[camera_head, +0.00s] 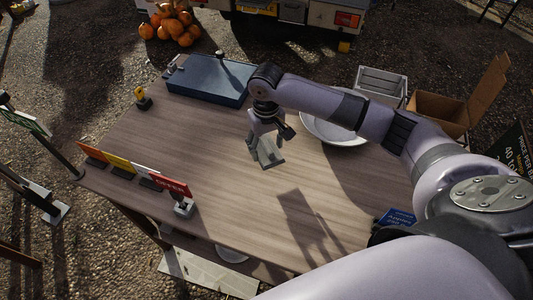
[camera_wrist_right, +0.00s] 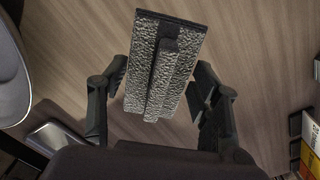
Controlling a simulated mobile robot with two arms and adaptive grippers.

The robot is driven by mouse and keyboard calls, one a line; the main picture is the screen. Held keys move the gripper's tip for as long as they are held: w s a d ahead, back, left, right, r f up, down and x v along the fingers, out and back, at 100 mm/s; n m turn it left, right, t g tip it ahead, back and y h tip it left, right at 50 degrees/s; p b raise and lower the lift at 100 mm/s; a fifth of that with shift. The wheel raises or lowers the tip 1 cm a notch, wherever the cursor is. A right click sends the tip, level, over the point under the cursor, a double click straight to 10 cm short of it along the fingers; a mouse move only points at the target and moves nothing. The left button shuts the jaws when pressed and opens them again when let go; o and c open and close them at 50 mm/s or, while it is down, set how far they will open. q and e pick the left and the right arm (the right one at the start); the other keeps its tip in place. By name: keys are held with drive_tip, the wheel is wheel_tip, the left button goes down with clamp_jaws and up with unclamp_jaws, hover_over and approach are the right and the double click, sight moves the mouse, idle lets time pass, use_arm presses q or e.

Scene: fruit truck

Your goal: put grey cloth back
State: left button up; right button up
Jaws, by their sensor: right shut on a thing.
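The grey cloth (camera_head: 269,153) is a small folded rectangle with a rough weave. My right gripper (camera_head: 267,140) is shut on it and holds it above the middle of the wooden table (camera_head: 220,200). In the right wrist view the cloth (camera_wrist_right: 160,60) shows between the two dark fingers of the gripper (camera_wrist_right: 160,88), with wood grain behind it. My left gripper is not in view.
A blue case (camera_head: 208,82) lies at the table's back left. A large pale bowl (camera_head: 335,132) stands behind my right arm. Several coloured signs (camera_head: 118,164) line the left edge, with a small device (camera_head: 183,206) beside them. A blue card (camera_head: 398,217) lies at front right. The table's middle is clear.

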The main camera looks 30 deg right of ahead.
sight(267, 155)
drive_tip(key=shift+f, duration=2.35)
drive_tip(key=shift+f, duration=0.1)
drive_tip(key=o, duration=1.2)
drive_tip(key=shift+o, duration=0.2)
wheel_tip(267, 155, up, 12)
drive_tip(key=shift+r, duration=0.15)
